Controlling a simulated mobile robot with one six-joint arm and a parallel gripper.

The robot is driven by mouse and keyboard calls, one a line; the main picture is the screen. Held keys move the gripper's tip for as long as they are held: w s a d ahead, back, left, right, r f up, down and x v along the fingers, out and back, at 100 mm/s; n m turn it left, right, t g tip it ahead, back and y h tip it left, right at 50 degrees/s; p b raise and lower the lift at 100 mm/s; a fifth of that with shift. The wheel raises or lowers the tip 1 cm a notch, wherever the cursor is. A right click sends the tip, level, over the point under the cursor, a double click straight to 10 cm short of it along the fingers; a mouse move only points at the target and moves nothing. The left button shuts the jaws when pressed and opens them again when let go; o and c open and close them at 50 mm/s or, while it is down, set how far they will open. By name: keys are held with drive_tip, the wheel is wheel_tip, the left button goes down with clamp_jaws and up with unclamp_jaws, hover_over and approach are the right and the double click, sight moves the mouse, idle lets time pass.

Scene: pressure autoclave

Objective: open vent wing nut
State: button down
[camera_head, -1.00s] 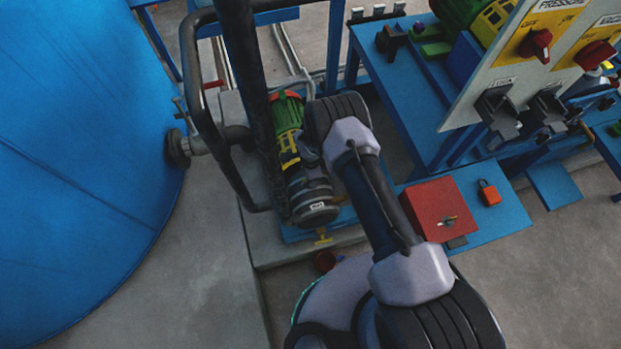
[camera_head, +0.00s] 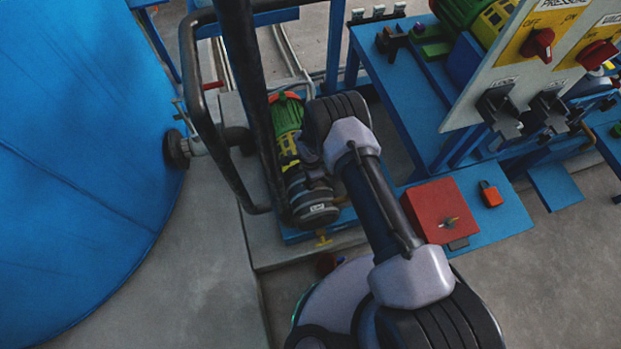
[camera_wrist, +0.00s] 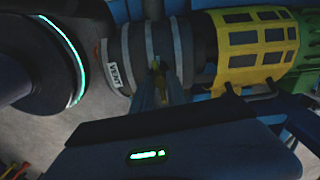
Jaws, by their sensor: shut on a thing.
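The vent (camera_wrist: 140,50) is a dark grey cylinder with light bands and a VENT label, on the end of a yellow and green pump. It also shows in the head view (camera_head: 315,212), left of my arm. A small yellowish wing nut (camera_wrist: 157,66) shows at its side in the wrist view. My gripper (camera_wrist: 158,75) is shut on the wing nut, its narrow fingers hiding most of it. In the head view my arm hides the fingertips, and the wing nut's turn cannot be told.
A black pipe frame (camera_head: 237,100) rises just left of the pump. A large blue tank (camera_head: 80,180) stands at far left. A red box (camera_head: 432,205) and an orange padlock (camera_head: 490,194) sit on a blue plate right of my arm. A switch panel (camera_head: 520,65) stands upper right.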

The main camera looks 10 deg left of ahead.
drive_tip(key=n+b, duration=0.2)
drive_tip(key=n, duration=0.3)
drive_tip(key=shift+f+b, duration=0.1)
drive_tip(key=shift+b, duration=0.2)
drive_tip(key=n+b, duration=0.1)
drive_tip(key=n, duration=0.3)
drive_tip(key=shift+n, duration=0.3)
drive_tip(key=n, duration=0.5)
drive_tip(key=shift+n, duration=2.7)
drive_tip(key=c, duration=1.3)
unclamp_jaws()
drive_tip(key=shift+r, duration=0.25)
